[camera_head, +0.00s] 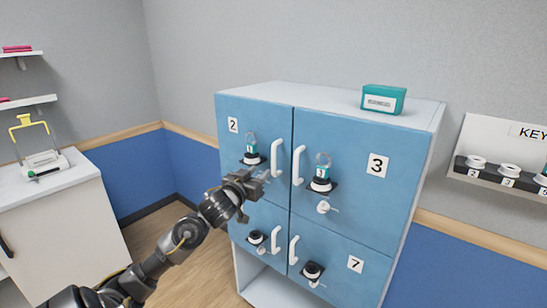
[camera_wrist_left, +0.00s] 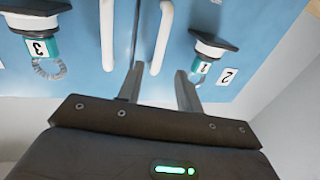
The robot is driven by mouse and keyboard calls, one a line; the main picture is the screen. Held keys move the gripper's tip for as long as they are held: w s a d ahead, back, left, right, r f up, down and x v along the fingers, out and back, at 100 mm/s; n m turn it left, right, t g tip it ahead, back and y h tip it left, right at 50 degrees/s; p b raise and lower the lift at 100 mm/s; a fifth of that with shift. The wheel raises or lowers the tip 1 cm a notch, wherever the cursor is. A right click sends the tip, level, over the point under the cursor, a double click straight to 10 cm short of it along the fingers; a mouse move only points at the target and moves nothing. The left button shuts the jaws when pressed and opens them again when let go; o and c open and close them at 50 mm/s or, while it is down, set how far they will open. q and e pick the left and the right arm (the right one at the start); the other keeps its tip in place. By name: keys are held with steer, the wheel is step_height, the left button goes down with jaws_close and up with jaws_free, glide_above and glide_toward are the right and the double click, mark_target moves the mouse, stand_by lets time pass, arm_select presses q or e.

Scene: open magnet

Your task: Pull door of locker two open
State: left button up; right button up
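Locker two is the upper left blue door (camera_head: 262,117) with a "2" label (camera_head: 233,125); it is shut. Its white vertical handle (camera_head: 277,157) is near the door's right edge. My left gripper (camera_head: 264,178) is at the handle's lower end. In the left wrist view, the left gripper (camera_wrist_left: 158,80) is open, and the end of the handle (camera_wrist_left: 162,38) shows between its fingertips. I cannot tell whether the fingers reach around it. My right gripper is not in view.
Door three (camera_head: 345,170), with its own handle (camera_head: 298,165) and padlock (camera_head: 322,170), is close on the right. Lower doors have handles and black locks. A teal box (camera_head: 384,99) sits on top. A key rack (camera_head: 500,172) is on the right wall. A white counter (camera_head: 60,215) stands left.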

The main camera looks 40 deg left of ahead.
mark_target(273, 160)
arm_select(q)
steer(key=p+x, duration=0.3)
steer(key=x, duration=0.6)
steer(key=shift+w+r, duration=0.1)
steer(key=shift+w, duration=0.3)
steer(key=shift+w+a, duration=0.15)
steer(key=shift+w, duration=0.4)
jaws_close()
